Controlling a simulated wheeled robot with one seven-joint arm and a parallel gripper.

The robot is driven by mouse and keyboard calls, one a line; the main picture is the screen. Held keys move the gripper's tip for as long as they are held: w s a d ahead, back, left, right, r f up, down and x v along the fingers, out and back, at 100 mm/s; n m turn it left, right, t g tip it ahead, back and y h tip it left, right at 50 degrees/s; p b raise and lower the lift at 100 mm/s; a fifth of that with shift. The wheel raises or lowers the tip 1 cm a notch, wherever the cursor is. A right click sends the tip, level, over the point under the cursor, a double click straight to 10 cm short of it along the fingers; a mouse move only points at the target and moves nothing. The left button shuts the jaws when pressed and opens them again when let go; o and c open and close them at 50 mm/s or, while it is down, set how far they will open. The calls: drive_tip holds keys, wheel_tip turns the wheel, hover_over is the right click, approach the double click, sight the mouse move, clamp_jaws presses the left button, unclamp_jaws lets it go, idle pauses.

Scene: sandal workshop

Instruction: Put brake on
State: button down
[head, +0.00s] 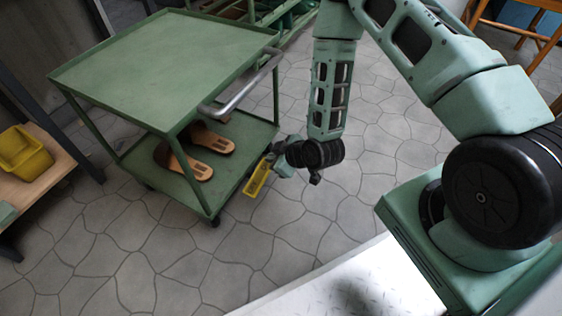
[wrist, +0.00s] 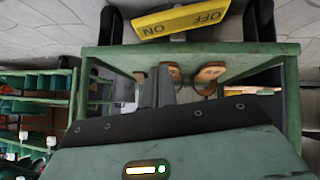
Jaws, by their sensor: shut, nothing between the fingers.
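The brake pedal (head: 257,178) is a yellow bar at the end of the green cart (head: 160,65), beside its lower shelf. In the wrist view, which looks upside down, the yellow pedal (wrist: 180,22) reads ON at picture left and OFF at picture right. It is tilted; its ON end lies closer to the shelf edge than its OFF end. My gripper (head: 276,158) is shut and empty, by the pedal's far end in the head view. In the wrist view my gripper's dark fingers (wrist: 165,80) point toward the shelf edge and pedal; no clear contact shows.
Brown sandals (head: 190,160) lie on the cart's lower shelf. A bent metal push handle (head: 240,90) sticks out above my gripper. A yellow bin (head: 24,152) stands on a wooden shelf at left. The stone-patterned floor (head: 190,270) in front of the cart is clear.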

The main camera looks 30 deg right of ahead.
sight(268, 164)
drive_tip(key=b+x, duration=0.2)
drive_tip(key=x, duration=0.2)
drive_tip(key=shift+f, duration=0.2)
drive_tip(key=shift+d+f+b, duration=0.15)
drive_tip(key=shift+f+b, duration=0.25)
drive_tip(key=shift+f, duration=0.15)
drive_tip(key=shift+d+f+b, duration=0.15)
drive_tip(key=shift+f+b, duration=0.2)
drive_tip(key=shift+f, duration=0.15)
drive_tip(key=shift+w+d+f+b, duration=0.1)
drive_tip(key=shift+f+b, duration=0.3)
drive_tip(key=shift+f, duration=0.1)
drive_tip(key=shift+w+d+r+p, duration=0.1)
drive_tip(key=shift+d+p, duration=0.05)
drive_tip(key=shift+p, duration=0.35)
drive_tip(key=shift+w+d+f+m+g+y+p, duration=0.3)
drive_tip(key=shift+m+g+y+p, duration=0.2)
drive_tip(key=shift+y+p, duration=0.2)
drive_tip(key=shift+w+d+f+m+g+y+p, duration=0.1)
drive_tip(key=shift+d+f+m+g+y+p, duration=0.2)
drive_tip(key=shift+f+m+g+y+p, duration=0.25)
drive_tip(key=shift+f+n, duration=0.2)
drive_tip(key=shift+n, duration=0.05)
